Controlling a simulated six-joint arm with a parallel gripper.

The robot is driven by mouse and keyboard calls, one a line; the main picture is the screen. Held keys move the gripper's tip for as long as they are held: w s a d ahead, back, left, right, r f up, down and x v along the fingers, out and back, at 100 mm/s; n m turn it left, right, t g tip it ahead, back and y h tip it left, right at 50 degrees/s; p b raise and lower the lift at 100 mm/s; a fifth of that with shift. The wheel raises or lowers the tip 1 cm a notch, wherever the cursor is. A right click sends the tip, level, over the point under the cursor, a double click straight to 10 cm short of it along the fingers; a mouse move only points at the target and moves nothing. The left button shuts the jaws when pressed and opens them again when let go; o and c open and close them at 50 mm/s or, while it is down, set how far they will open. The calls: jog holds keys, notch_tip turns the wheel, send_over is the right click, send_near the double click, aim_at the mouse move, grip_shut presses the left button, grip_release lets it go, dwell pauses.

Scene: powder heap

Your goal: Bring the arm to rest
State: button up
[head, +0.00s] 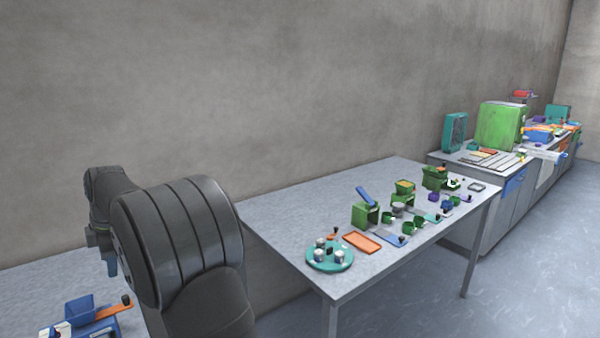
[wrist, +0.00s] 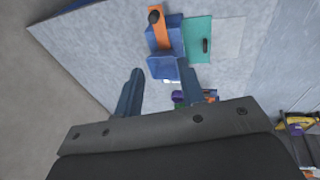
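My arm (head: 185,245) fills the lower left of the head view. My gripper (head: 109,262) hangs down at its far left end, and only part of it shows there. In the wrist view my gripper (wrist: 161,72) has its two blue fingers spread apart with nothing clearly held between them. Beyond the fingertips, a blue object (wrist: 163,67) with an orange bar (wrist: 158,28) lies on the table. The gripper looks to be above it, but the height is hard to tell.
A teal plate (wrist: 197,40) lies beside the blue object. The second table (head: 280,222) holds a teal round tray (head: 328,262) and several green devices. A counter with a green box (head: 500,127) stands farther right.

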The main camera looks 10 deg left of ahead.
jog(key=shift+s+d+f+t+y, duration=0.15)
jog(key=shift+f+y, duration=0.15)
jog(key=shift+f, duration=0.5)
jog(key=shift+s+d+f+t+y, duration=0.15)
jog(key=shift+f+y, duration=0.15)
jog(key=shift+f, duration=0.5)
jog(key=shift+a, duration=0.1)
